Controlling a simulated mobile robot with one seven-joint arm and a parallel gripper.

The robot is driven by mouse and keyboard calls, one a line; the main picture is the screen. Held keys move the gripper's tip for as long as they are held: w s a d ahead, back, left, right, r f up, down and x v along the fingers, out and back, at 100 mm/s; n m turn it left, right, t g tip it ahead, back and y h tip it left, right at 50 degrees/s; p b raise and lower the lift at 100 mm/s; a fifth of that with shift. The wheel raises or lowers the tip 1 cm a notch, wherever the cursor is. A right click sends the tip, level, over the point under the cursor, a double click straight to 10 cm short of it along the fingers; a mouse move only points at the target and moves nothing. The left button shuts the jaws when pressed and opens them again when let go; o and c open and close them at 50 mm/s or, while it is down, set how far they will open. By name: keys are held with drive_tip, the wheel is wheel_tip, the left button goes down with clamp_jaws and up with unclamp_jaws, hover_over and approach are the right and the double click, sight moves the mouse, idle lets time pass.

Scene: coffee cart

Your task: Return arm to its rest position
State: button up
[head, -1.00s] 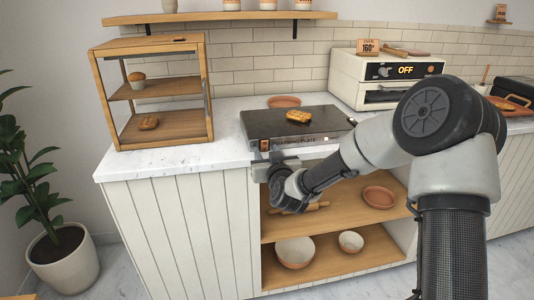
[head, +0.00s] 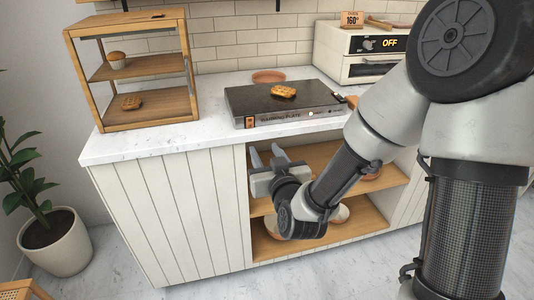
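My gripper (head: 264,158) is in front of the cart, at the left edge of the open shelves, below the countertop edge. Its two fingers point up and stand apart, with nothing seen between them. My arm bends down from the right side of the head view. A waffle-like pastry (head: 283,91) lies on the dark warming plate (head: 240,99), apart from my gripper.
A wooden display case (head: 99,126) with pastries stands on the counter (head: 211,92) at left. A terracotta plate (head: 268,76) lies behind the warming plate. An oven (head: 332,49) reading OFF is at right. A potted plant (head: 58,249) stands on the floor at left.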

drive_tip(key=shift+s+d+r, duration=0.1)
drive_tip(key=shift+s+d, duration=0.1)
drive_tip(key=shift+s, duration=0.4)
